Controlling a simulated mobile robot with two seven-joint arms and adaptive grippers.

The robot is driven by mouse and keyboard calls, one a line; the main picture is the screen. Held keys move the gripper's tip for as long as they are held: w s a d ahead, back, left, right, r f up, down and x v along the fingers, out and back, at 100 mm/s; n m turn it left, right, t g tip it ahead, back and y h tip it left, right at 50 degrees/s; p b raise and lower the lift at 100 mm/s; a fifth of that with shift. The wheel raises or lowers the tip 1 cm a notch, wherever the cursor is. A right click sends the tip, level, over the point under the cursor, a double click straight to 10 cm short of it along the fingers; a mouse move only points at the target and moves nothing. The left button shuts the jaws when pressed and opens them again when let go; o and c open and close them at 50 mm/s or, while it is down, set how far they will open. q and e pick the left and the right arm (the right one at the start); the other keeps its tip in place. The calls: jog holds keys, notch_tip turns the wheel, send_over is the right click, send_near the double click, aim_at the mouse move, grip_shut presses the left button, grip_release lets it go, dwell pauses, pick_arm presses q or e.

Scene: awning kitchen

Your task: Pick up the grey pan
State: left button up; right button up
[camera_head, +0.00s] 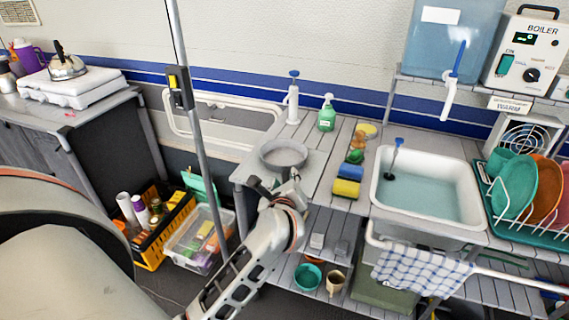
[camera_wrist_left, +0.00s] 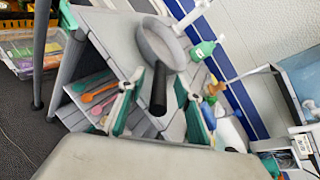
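The grey pan (camera_head: 283,154) lies on the left end of the slatted counter. In the left wrist view the pan (camera_wrist_left: 163,43) points its black handle (camera_wrist_left: 159,90) back between my fingers. My left gripper (camera_head: 284,188) is just in front of the pan, at the counter's near edge. Its fingers (camera_wrist_left: 158,82) are open, one on each side of the handle, and no contact is visible. My right gripper is in neither view.
Right of the pan are sponges (camera_head: 347,181), a green soap bottle (camera_head: 326,113) and a white sink (camera_head: 430,186). A white pump tap (camera_head: 292,104) stands behind the pan. Below left are a yellow crate (camera_head: 151,256) and a clear bin (camera_head: 187,251). A thin grey pole (camera_head: 203,146) rises left of the counter.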

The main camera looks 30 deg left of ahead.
pick_arm(q)
jog(key=shift+x, duration=1.1)
grip_shut()
jog(key=shift+r, duration=0.1)
